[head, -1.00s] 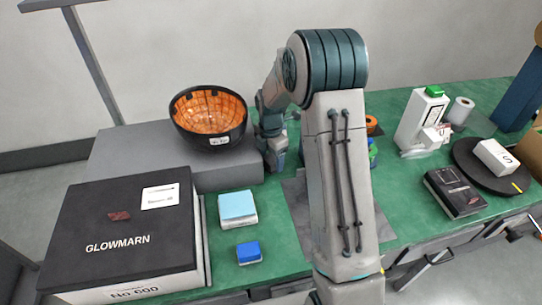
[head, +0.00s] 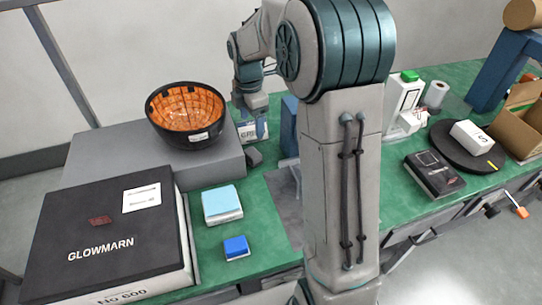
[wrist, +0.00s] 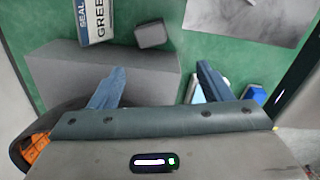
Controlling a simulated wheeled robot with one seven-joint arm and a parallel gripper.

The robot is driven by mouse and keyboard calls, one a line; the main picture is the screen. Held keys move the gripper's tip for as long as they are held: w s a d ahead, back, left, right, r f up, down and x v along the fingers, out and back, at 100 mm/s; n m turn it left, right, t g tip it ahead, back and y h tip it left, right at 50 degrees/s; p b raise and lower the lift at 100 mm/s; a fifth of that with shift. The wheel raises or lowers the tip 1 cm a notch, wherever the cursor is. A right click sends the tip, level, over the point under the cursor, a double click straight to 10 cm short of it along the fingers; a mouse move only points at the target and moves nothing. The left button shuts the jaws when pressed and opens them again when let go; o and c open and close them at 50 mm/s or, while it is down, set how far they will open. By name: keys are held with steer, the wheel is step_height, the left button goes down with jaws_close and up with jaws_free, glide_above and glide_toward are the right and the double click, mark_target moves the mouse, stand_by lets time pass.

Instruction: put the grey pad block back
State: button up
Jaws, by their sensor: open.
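The grey pad block (head: 254,157) is a small dark grey block on the green bench top, just right of the raised grey platform. In the wrist view, the grey pad block (wrist: 151,35) lies ahead of my fingers, apart from them, next to a white and blue box (wrist: 96,18). My gripper (wrist: 160,75) is open with nothing between its fingers, and appears above the right edge of the platform.
The grey platform (head: 100,146) bears a black bowl (head: 190,135) with an orange inside. A black GLOWMARN box (head: 80,220), a light blue pad block (head: 221,203) and a blue block (head: 236,247) stand nearer. My arm hides the bench's middle.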

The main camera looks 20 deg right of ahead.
steer(key=s+r+m+t, duration=0.1)
steer(key=s+r+m, duration=0.1)
steer(key=s+m, duration=0.8)
steer(key=s+r+m+t, duration=0.1)
steer(key=s+r+m, duration=0.1)
steer(key=s+m, duration=0.8)
steer(key=shift+s+m+t, duration=0.3)
steer(key=shift+s, duration=2.5)
